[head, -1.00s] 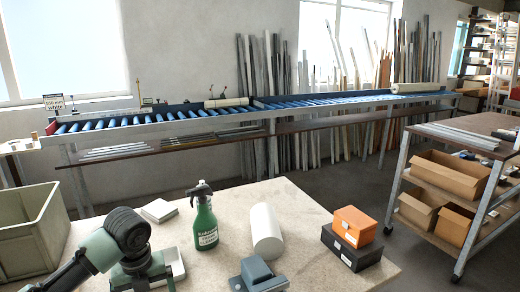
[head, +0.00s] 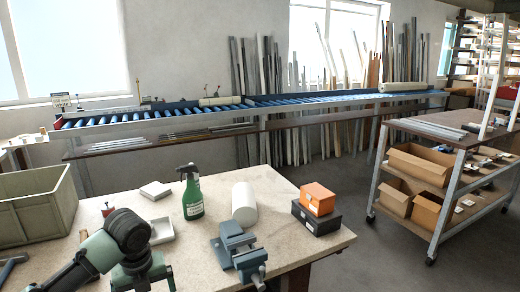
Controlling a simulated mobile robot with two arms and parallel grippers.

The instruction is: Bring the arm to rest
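One of my arms, green and dark grey, comes in at the lower left over the workbench. Its joints show, but no gripper fingers are visible, so neither gripper is in view. The light stone-like workbench top (head: 274,190) lies in front of me. On it stand a green spray bottle (head: 193,197), a white roll (head: 244,204), an orange box (head: 318,198) on a black box (head: 316,218), and a blue-grey vise (head: 238,250) at the front edge. My arm covers part of the bench's left side.
A white tray (head: 161,230) and a small white block (head: 155,190) lie near my arm. A grey-green crate (head: 38,210) stands at the left. A blue roller conveyor (head: 220,110) runs along the wall. A shelf cart (head: 432,185) with cardboard boxes stands right, with open floor before it.

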